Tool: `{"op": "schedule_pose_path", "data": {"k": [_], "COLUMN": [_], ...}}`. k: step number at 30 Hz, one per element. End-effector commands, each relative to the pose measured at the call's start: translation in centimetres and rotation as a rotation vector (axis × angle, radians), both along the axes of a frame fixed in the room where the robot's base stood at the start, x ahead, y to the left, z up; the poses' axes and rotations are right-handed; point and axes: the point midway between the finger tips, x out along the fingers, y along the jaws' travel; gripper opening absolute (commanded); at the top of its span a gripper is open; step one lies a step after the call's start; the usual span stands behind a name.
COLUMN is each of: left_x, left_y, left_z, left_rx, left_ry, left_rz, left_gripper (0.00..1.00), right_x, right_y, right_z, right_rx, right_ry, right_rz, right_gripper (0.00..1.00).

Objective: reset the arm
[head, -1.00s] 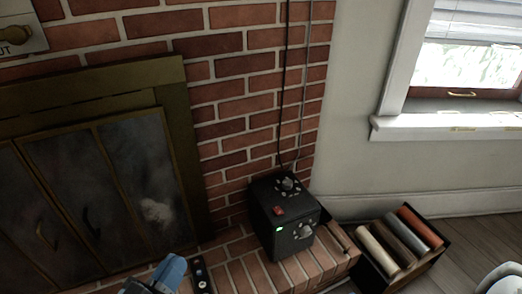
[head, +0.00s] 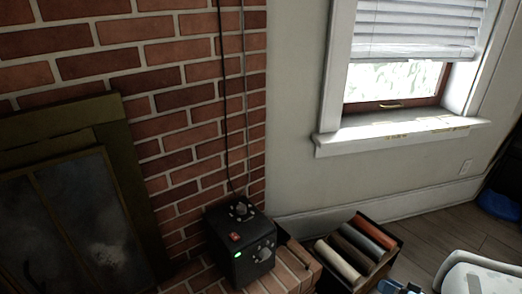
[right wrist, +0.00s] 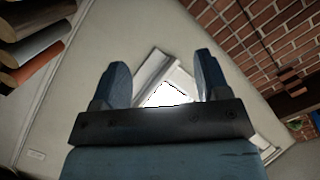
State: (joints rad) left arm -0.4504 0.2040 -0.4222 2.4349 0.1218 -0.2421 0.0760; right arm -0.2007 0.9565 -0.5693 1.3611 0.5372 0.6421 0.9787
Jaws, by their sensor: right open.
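My right gripper (head: 400,288) shows only as a blue tip at the bottom edge of the head view, right of the crate of rolls. In the right wrist view its two blue fingers (right wrist: 161,62) stand wide apart with nothing between them. Behind them are the pale wall and the bright window. My left gripper is not in the head view.
A black control box (head: 240,245) with a green light, red switch and knobs sits on the brick hearth (head: 290,272). A dark crate (head: 393,243) holding several rolls stands beside it. The window sill (head: 400,135) is above. A blue object (head: 498,205) lies far right.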

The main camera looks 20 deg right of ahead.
Motion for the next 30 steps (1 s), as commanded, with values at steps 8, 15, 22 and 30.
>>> {"op": "schedule_pose_path", "data": {"k": [8, 15, 22, 30], "left_x": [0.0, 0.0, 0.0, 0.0], "left_y": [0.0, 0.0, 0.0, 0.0], "left_z": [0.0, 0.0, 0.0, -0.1], "left_rx": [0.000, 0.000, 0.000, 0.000], "left_ry": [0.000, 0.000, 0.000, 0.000], "left_rz": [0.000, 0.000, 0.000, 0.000], "left_gripper": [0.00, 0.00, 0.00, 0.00], "right_x": [-1.4, -4.7, -8.1, -10.9], "right_y": [11.3, 22.2, 28.1, 31.8], "right_z": [3.9, 11.6, 19.0, 25.3], "right_rx": [-0.202, -0.488, -0.718, -0.876], "right_ry": [-0.051, -0.205, -0.368, -0.504], "right_rz": [0.195, 0.403, 0.515, 0.546], "right_gripper": [0.69, 0.69, 0.69, 0.69]}}
